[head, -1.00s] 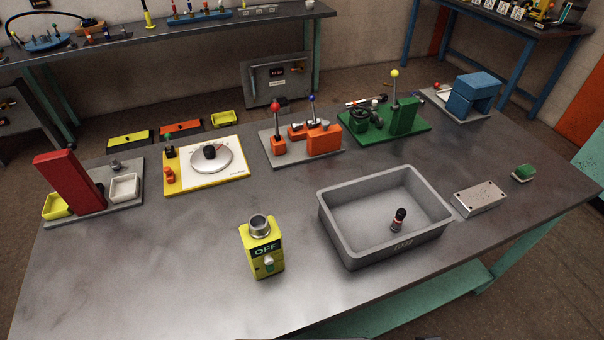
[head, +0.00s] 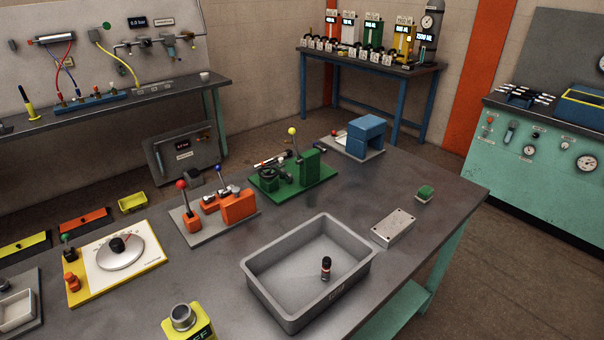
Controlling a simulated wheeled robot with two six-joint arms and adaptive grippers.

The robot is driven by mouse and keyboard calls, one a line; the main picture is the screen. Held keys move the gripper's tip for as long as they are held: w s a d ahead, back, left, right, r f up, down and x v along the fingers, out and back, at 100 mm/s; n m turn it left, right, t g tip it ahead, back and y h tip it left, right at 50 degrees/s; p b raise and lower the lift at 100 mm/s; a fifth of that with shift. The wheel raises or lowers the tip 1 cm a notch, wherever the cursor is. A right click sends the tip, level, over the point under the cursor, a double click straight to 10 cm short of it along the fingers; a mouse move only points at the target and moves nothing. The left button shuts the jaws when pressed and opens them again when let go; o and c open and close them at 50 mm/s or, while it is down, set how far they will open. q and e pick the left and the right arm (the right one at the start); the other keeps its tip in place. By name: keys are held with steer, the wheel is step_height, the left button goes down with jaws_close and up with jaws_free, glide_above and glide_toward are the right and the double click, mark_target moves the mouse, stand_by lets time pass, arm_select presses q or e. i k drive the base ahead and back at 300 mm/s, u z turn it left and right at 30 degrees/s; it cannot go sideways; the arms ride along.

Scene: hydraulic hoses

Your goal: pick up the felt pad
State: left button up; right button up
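A small pad with a green top and a pale base (head: 424,192) lies near the right edge of the grey table (head: 395,245). It looks like the felt pad. It lies flat and apart from the other things, with nothing on it. Neither of my grippers shows in the head view.
A grey tray (head: 262,290) holding a small dark cylinder (head: 326,268) is nearer. A blue fixture (head: 365,137) and a green fixture (head: 292,178) stand farther back. Bare tabletop surrounds the pad.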

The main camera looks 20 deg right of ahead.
mark_target(424, 194)
steer(key=k, duration=0.5)
steer(key=z, duration=1.35)
steer(key=i, duration=0.35)
steer(key=z, duration=0.55)
steer(key=k, duration=1.25)
steer(key=z, duration=0.85)
steer(key=i, duration=1.25)
steer(key=z, duration=0.25)
steer(key=i, duration=1.95)
steer(key=u, duration=0.4)
steer(key=i, duration=1.05)
steer(key=u, duration=1.65)
steer(key=i, duration=0.95)
steer(key=u, duration=0.85)
